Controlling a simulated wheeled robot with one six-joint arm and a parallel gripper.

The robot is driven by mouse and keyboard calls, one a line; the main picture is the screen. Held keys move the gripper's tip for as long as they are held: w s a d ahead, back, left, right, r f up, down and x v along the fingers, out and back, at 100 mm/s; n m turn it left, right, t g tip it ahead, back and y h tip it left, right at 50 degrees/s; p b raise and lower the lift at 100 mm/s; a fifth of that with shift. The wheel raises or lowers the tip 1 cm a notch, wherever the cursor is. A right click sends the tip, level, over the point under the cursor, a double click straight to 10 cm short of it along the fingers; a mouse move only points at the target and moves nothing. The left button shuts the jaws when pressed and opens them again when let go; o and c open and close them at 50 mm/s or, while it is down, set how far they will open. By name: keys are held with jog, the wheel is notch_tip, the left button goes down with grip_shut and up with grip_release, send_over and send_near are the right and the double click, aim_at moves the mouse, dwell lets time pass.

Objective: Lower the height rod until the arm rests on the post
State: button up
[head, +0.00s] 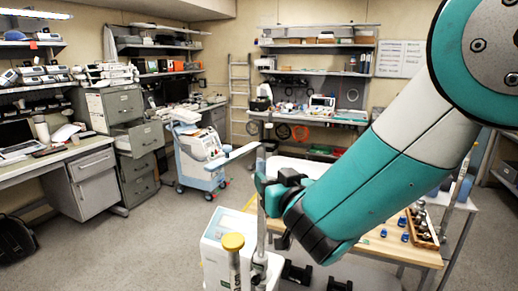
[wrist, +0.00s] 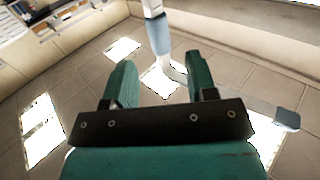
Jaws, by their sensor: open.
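A slim silver height rod (head: 262,205) stands upright in the middle of the head view, above a white base with a light box. A pale blue arm (head: 228,160) reaches left from near its top. A grey post (head: 234,268) with a yellow cap (head: 233,242) stands in front. In the wrist view, my gripper (wrist: 160,65) is open, with one green finger on each side. A white and blue pole (wrist: 159,35) shows beyond and between the fingertips. I cannot tell whether it is the height rod. Nothing is held.
A wooden-topped bench (head: 400,243) with a parts tray (head: 421,229) stands right of the rod. A blue-and-white wheeled machine (head: 199,150) stands behind to the left. Grey drawers (head: 124,110) and a desk (head: 75,157) line the left. The floor between is clear.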

aim_at(258, 164)
jog(key=p+x, duration=0.5)
jog(key=x, duration=0.2)
jog(key=shift+w+a+r, duration=0.1)
jog(key=shift+w+r, duration=0.05)
jog(key=shift+w, duration=0.1)
jog(key=shift+w+a, duration=0.25)
jog(key=shift+w, duration=0.25)
jog(key=shift+f, duration=0.2)
jog(key=c, duration=0.7)
